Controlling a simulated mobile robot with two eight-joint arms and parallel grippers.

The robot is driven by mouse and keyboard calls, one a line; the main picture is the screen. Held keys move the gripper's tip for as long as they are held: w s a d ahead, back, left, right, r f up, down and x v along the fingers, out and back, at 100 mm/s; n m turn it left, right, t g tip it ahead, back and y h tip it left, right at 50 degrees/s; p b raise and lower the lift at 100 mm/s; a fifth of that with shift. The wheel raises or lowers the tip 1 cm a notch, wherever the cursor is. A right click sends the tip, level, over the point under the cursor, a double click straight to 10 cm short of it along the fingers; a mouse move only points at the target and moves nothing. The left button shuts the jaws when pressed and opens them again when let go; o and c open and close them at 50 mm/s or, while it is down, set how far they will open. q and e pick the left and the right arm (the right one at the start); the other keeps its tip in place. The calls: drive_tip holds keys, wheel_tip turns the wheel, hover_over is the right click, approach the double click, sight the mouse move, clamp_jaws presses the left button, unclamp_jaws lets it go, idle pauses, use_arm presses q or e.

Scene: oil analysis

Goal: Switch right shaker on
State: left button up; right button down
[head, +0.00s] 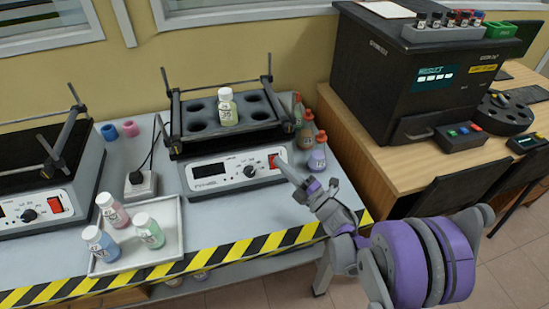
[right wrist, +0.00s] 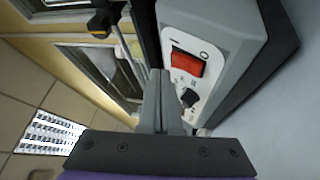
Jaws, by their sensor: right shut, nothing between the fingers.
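The right shaker (head: 205,172) stands on the bench with a black rack on top that holds one yellowish bottle (head: 228,108). Its front panel has a dark display, a knob (head: 249,171) and a red rocker switch (head: 272,161). The red switch (right wrist: 187,66) and the knob (right wrist: 189,97) also show in the right wrist view. My right gripper (head: 282,162) is shut and empty, its fingertips close beside the switch. The right wrist view shows the closed fingers (right wrist: 160,74) just left of the switch; I cannot tell whether they touch the panel. My left gripper is not in view.
A left shaker (head: 45,200) stands at the left. A white tray (head: 170,245) with three bottles lies in front. Small bottles (head: 318,157) stand right of the right shaker. A black analyzer (head: 400,85) sits on the wooden desk. Striped tape marks the bench's front edge.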

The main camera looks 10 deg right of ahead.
drive_tip(key=shift+w, duration=0.1)
drive_tip(key=shift+w+f, duration=0.2)
drive_tip(key=shift+w, duration=0.1)
